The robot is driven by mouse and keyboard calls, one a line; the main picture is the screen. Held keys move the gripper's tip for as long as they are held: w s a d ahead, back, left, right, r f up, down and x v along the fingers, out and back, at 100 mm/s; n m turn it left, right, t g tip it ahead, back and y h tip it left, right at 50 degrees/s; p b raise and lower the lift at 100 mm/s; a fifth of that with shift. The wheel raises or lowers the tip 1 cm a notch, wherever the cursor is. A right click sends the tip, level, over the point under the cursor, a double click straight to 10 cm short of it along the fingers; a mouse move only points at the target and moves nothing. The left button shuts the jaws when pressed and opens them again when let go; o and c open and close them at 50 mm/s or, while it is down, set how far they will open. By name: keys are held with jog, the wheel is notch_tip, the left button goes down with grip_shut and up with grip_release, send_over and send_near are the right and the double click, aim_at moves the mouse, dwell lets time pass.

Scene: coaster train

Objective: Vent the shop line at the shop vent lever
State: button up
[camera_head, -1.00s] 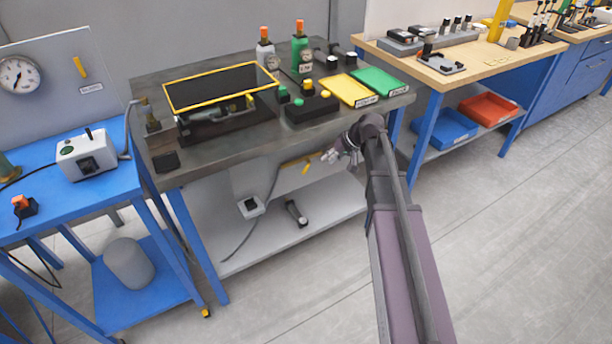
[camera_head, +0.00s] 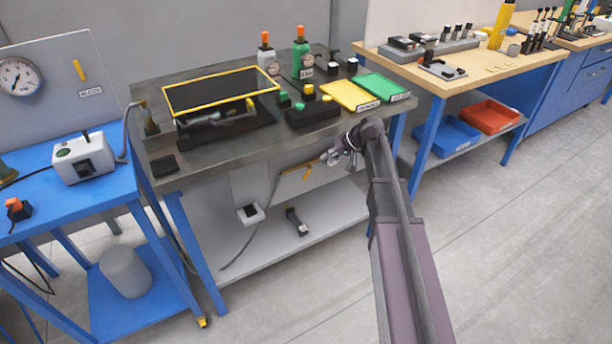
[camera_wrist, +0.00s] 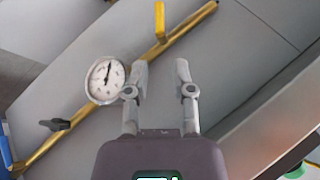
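A yellow lever (camera_wrist: 159,20) stands on a brass pipe (camera_wrist: 180,32) in the wrist view, beyond my fingertips. A round white gauge (camera_wrist: 104,80) sits on the same pipe, left of my fingers. A black handle (camera_wrist: 54,124) is on the pipe's lower left stretch. No label is readable here, so I cannot tell whether this yellow lever is the shop vent lever. My gripper (camera_wrist: 162,70) is open and empty, its fingers apart and touching nothing visible. In the head view my gripper (camera_head: 336,157) is below the dark bench's front edge, right of a yellow part (camera_head: 307,172).
The dark bench (camera_head: 190,166) overhangs a white lower shelf (camera_head: 330,212). A blue cart (camera_head: 105,190) stands left, with a gauge panel (camera_head: 50,80) bearing another yellow lever (camera_head: 79,69). A wooden bench (camera_head: 500,72) stands right. The floor (camera_head: 510,250) in front is clear.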

aim_at(311, 170)
jog(key=b+x, duration=0.7)
jog(key=x, duration=0.3)
jog(key=shift+f, duration=0.15)
jog(key=shift+b+x, duration=1.1)
jog(key=shift+x, duration=0.1)
grip_shut()
